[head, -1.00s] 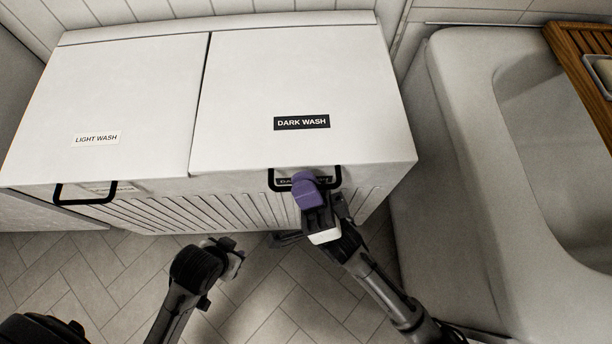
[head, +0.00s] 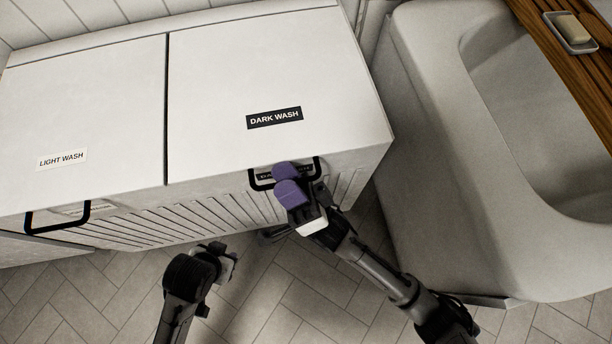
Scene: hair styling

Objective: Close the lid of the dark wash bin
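The dark wash bin's white lid (head: 240,75) lies flat on the right half of the hamper, level with the lid beside it. It carries a black DARK WASH label (head: 274,118). A black handle (head: 318,172) sits at its front edge. My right gripper (head: 288,182) has its two purple fingertips at this handle and partly covers it. The fingertips overlap in view, so I cannot tell their gap or whether they touch the handle. My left gripper (head: 226,262) hangs low in front of the hamper, away from the lid; its fingers are not clear.
The light wash lid (head: 85,100) lies flat on the left, with its own black handle (head: 35,222). A white bathtub (head: 425,150) stands close on the right, with a wooden board (head: 540,40) and soap dish across it. Tiled floor (head: 265,305) is open in front.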

